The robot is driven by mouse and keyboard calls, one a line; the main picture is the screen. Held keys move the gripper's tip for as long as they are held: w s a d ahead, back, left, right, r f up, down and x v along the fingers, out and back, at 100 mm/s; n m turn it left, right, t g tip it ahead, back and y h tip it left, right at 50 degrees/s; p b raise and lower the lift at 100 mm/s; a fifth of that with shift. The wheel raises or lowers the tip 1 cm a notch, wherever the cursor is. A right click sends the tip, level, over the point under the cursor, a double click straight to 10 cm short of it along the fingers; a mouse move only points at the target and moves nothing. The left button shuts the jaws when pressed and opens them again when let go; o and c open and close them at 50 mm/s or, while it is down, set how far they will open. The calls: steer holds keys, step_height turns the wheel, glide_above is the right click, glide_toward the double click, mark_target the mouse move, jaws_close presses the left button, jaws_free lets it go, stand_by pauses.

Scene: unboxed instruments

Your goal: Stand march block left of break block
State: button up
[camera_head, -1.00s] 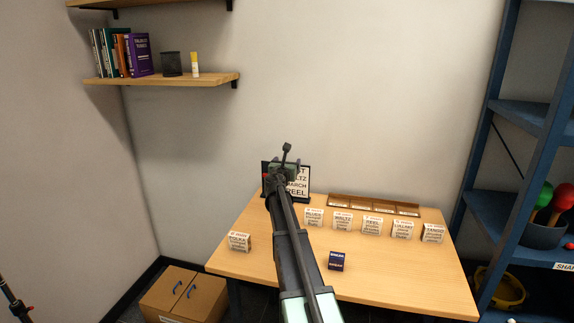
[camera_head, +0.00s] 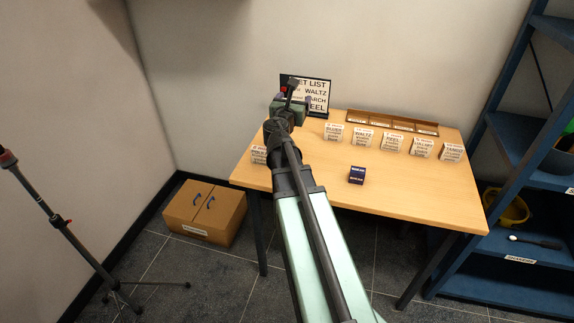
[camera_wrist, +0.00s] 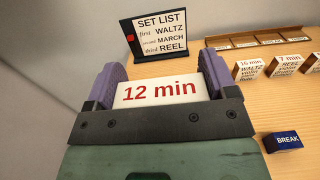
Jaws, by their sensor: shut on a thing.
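My gripper (camera_wrist: 160,82) is shut on a white block (camera_wrist: 158,93) with "12 min" in red on its top edge. The rest of its lettering is hidden, so I cannot read its name. No other block in view reads march. In the head view my gripper (camera_head: 292,104) is over the table's back left, in front of the set list sign, and hides the held block. The break block (camera_head: 356,175), small and dark blue, sits alone near the table's middle. It also shows at the right edge of the wrist view (camera_wrist: 283,141), to the right of my gripper.
The set list sign (camera_head: 318,92) stands at the back left. A wooden slotted rack (camera_head: 392,122) lies along the back, with several white blocks (camera_head: 392,143) in a row before it. Another white block (camera_head: 259,155) is at the left edge, partly behind my arm. The front table is clear.

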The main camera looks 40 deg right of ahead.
step_height(320, 180, down, 20)
steer(key=b, duration=1.9)
steer(key=shift+d+f+b, duration=0.1)
steer(key=shift+f+b, duration=0.05)
steer(key=shift+b, duration=0.2)
steer(key=shift+r, duration=0.25)
steer(key=shift+f, duration=0.1)
steer(key=o, duration=0.5)
steer(key=shift+f, duration=0.1)
steer(key=o, duration=0.4)
steer(key=shift+c, duration=0.2)
